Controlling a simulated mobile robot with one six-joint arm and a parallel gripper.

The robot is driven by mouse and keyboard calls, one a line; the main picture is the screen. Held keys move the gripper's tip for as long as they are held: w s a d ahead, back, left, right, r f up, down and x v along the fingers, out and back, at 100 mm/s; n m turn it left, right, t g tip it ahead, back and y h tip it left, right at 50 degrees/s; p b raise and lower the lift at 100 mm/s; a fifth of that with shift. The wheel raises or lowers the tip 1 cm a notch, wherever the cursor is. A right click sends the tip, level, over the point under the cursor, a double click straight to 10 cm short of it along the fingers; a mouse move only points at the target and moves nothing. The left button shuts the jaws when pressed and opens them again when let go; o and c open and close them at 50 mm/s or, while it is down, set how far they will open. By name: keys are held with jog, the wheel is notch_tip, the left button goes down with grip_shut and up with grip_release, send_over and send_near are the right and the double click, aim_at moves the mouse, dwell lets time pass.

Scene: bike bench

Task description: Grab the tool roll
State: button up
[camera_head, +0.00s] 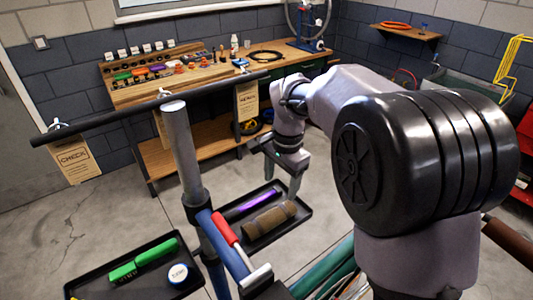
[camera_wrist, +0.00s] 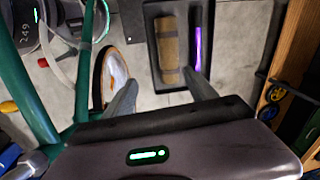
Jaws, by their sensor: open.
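The tool roll (camera_head: 270,219) is a brown rolled bundle with darker straps, lying in a shallow black tray (camera_head: 303,212). In the wrist view the tool roll (camera_wrist: 169,50) lies lengthwise beyond my fingertips, beside a purple tool. My gripper (camera_head: 281,187) hangs above the tray's far side, fingers pointing down, apart and empty. In the wrist view my gripper (camera_wrist: 160,90) shows both fingers spread, with the tool roll ahead between their lines and not touched.
A purple tool (camera_head: 253,200) shares the tray. Another black tray (camera_head: 98,293) holds green tools (camera_head: 145,258) and a white round tin (camera_head: 178,273). A wooden bench (camera_head: 190,88) stands behind.

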jog(key=m+g, duration=0.1)
send_over(270, 215)
notch_tip(270, 215, down, 8)
jog(key=shift+h, duration=0.3)
jog(key=f+b, duration=0.1)
jog(key=f, duration=0.1)
jog(key=f+b, duration=0.1)
jog(key=f, duration=0.3)
jog(key=shift+w+d+f+b, duration=0.15)
jog(key=shift+w+b, duration=0.1)
jog(key=shift+b, duration=0.15)
jog(key=f+b, duration=0.2)
jog(key=f, duration=0.3)
jog(key=shift+s+f+b, duration=0.1)
jog(key=shift+s+b, duration=0.1)
jog(key=shift+b, duration=0.2)
jog(key=shift+c, duration=0.9)
jog(key=shift+r, duration=0.2)
grip_shut()
